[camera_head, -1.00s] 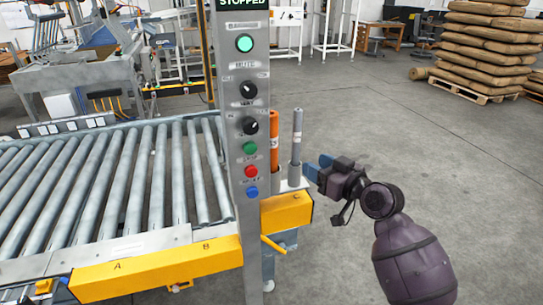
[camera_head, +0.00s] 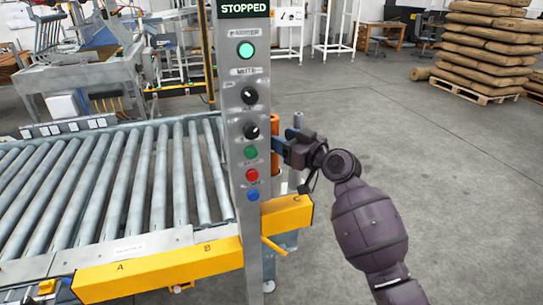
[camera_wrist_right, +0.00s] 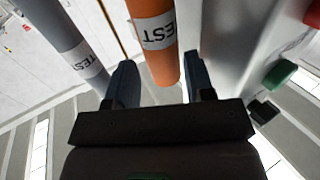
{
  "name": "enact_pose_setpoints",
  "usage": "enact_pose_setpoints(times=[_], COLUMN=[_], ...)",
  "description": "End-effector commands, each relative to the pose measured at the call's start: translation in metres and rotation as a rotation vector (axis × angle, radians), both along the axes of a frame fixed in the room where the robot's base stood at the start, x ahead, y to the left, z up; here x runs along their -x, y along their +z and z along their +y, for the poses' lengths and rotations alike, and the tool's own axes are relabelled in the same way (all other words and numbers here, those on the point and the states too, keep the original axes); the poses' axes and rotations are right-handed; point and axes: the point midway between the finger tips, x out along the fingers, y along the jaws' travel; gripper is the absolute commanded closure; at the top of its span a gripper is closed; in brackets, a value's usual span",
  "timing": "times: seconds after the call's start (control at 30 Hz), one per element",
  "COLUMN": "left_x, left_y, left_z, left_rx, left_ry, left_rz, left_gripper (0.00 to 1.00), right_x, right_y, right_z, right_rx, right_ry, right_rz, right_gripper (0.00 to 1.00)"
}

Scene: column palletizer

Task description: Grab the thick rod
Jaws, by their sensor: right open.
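Two upright rods stand behind the control post, an orange rod (camera_head: 275,164) and a grey rod (camera_head: 298,120). In the right wrist view the orange rod (camera_wrist_right: 156,40) looks the wider of the two and carries a "TEST" label. My right gripper (camera_head: 279,146) is open. In the wrist view its fingers (camera_wrist_right: 160,84) lie on either side of the orange rod's end, with gaps visible. The grey rod (camera_wrist_right: 68,38), also labelled "TEST", is outside the left finger. In the head view the gripper hides part of both rods. My left gripper is not in view.
The metal control post (camera_head: 246,180) with knobs and buttons stands just left of the rods. A yellow rail (camera_head: 160,268) runs along the roller conveyor (camera_head: 110,180). A pallet stack of sacks (camera_head: 490,50) is far right.

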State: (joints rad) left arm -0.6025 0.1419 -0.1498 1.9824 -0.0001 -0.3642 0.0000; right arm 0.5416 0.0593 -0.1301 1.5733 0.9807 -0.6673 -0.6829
Motion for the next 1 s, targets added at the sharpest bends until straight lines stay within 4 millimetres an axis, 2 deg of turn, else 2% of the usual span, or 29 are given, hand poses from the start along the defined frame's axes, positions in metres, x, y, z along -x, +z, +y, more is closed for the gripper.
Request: enact_pose_setpoints(times=[0.2, 0.53, 0.87, 1.0], left_x=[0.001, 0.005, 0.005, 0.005], left_y=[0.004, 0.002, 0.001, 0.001], left_z=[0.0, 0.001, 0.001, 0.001], left_rx=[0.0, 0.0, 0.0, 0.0], left_ry=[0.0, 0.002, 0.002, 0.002], left_rz=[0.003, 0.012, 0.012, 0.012], left_gripper=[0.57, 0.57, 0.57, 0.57], right_x=[-0.017, -0.021, -0.02, -0.02], right_y=[0.001, 0.0, 0.0, 0.001], right_z=[0.018, 0.021, 0.021, 0.021], right_rx=[-0.001, 0.0, 0.0, -0.001], right_ry=[0.0, 0.0, -0.001, -0.001], right_rz=[0.001, 0.0, 0.0, -0.001], right_gripper=[0.52, 0.52, 1.0, 1.0])
